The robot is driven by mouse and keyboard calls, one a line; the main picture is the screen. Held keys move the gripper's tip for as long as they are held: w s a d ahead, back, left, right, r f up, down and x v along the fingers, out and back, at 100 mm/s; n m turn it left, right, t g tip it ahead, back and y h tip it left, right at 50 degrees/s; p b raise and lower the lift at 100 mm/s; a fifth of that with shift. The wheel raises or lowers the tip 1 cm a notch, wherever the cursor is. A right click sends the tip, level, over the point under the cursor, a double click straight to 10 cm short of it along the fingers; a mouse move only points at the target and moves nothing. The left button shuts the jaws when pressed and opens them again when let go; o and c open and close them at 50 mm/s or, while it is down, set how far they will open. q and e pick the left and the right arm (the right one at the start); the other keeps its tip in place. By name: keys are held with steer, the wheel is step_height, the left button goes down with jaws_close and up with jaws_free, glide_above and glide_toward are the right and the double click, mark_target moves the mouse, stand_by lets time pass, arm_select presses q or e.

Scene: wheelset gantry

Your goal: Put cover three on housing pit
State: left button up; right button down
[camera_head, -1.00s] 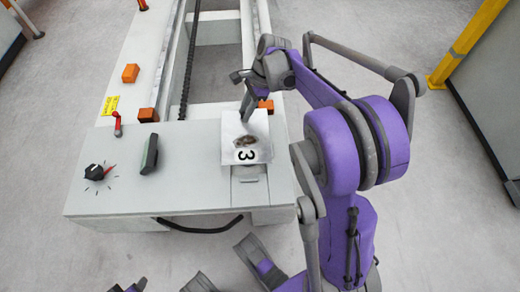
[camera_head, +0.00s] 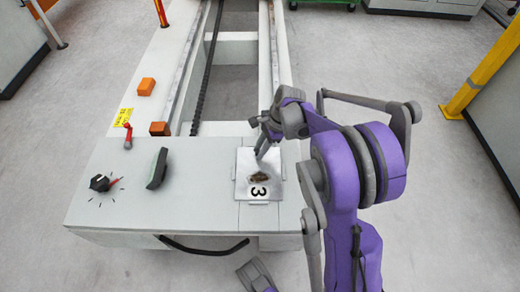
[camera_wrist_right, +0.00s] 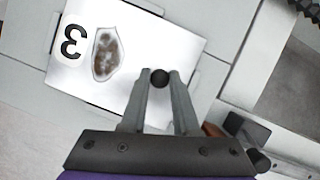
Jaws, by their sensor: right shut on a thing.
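Cover three (camera_head: 243,187) is a flat white plate with a black 3 and a brown stain. It lies at the right end of the grey bench top, over the place of the housing pit, which it hides. I cannot tell whether it sits flush. In the right wrist view, cover three (camera_wrist_right: 185,50) shows small tabs at its edges. My right gripper (camera_head: 259,157) is at the cover's far part. In the wrist view, the right gripper (camera_wrist_right: 160,80) is shut on the cover's small dark round knob (camera_wrist_right: 160,77). My left gripper is not in view.
Orange blocks (camera_head: 160,129) line the rail. A yellow post (camera_head: 485,70) stands at right.

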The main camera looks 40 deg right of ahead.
steer(key=shift+f, duration=0.1)
steer(key=c, duration=0.7)
jaws_free()
steer(key=shift+o, duration=0.2)
steer(key=p+v, duration=0.3)
steer(key=v, duration=0.8)
steer(key=s+a+f+n+t+h, duration=0.1)
steer(key=s+a+n+h, duration=0.1)
steer(key=s+a+n, duration=0.6)
steer(key=s+a+f+n+t+h, duration=0.1)
steer(key=s+a+n+h, duration=0.1)
steer(key=s+a+n, duration=0.6)
steer(key=shift+s+a+n+t, duration=0.3)
steer(key=shift+s+a+n, duration=0.1)
steer(key=shift+a+n, duration=2.45)
steer(key=shift+d+n, duration=0.35)
